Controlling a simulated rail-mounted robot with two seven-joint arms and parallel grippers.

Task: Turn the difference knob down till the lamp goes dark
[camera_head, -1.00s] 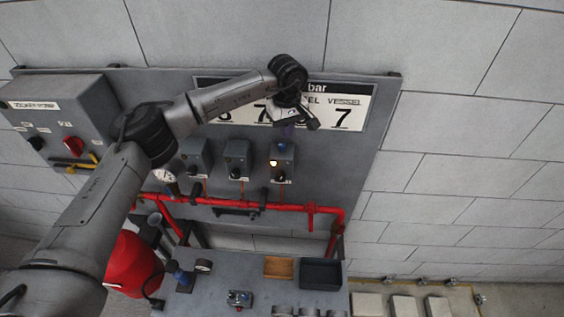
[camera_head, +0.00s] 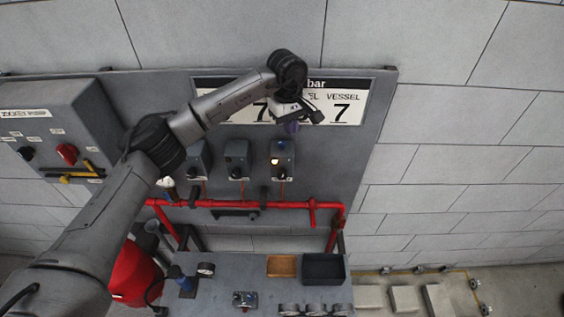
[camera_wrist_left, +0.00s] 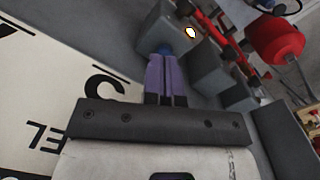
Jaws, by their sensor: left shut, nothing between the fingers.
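The switch box (camera_head: 283,160) at the right of a row of three carries a lit lamp (camera_head: 275,161), pale yellow, on its front. A blue knob (camera_head: 281,144) sits on its top. My left gripper (camera_head: 291,128) is just above the knob, with its purple fingers shut and empty. In the left wrist view the fingers (camera_wrist_left: 166,75) point at the blue knob (camera_wrist_left: 165,48) and partly hide it; I cannot tell whether they touch. The lit lamp (camera_wrist_left: 190,32) also shows there. My right gripper is not in view.
Two similar boxes, a middle one (camera_head: 237,160) and a left one, stand beside it. A bar display board (camera_head: 350,95) hangs above, partly behind my arm. Red pipes (camera_head: 255,204) run below. Trays (camera_head: 322,268) stand on the bench. The wall at right is clear.

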